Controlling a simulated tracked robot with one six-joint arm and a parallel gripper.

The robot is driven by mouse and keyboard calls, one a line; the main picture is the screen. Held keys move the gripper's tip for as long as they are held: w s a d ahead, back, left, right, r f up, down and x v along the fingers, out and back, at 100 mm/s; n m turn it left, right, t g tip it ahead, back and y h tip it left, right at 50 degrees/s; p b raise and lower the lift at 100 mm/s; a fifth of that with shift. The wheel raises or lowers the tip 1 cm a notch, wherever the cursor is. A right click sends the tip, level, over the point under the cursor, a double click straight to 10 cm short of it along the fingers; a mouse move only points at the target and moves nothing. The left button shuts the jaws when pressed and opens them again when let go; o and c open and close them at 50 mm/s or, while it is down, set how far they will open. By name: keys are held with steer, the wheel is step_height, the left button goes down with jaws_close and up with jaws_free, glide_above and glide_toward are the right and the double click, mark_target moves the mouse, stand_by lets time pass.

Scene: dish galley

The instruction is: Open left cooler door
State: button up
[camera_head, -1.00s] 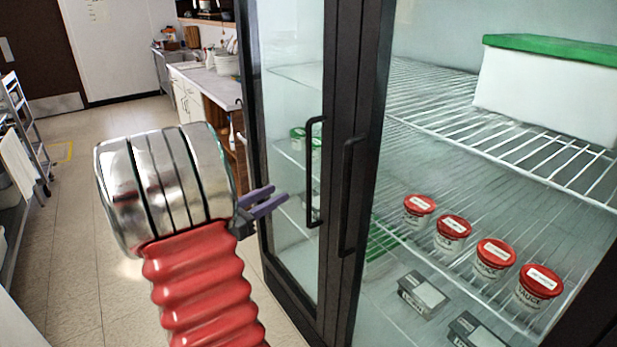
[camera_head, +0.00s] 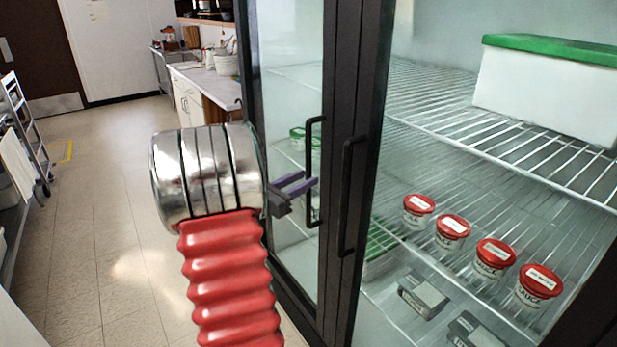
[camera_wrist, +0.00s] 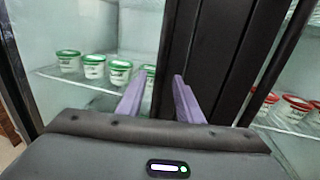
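The left cooler door (camera_head: 286,150) is a glass panel in a black frame, and it looks shut. Its black vertical bar handle (camera_head: 312,150) is on the right side of the frame. My gripper (camera_head: 310,183) is beside this handle, with purple fingers pointing right. In the wrist view, the fingers (camera_wrist: 155,92) are spread apart with a gap between them, and the dark door frame (camera_wrist: 182,50) shows beyond. I cannot tell whether the fingers touch the handle or reach around it.
The right cooler door's handle (camera_head: 347,195) stands close beside the left one. Red-lidded tubs (camera_head: 453,230) and a green-lidded box (camera_head: 545,90) sit on shelves at right. Green-lidded tubs (camera_wrist: 94,66) stand behind the left glass.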

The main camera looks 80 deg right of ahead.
steer(key=shift+x, duration=1.3)
steer(key=shift+c, duration=0.4)
jaws_close()
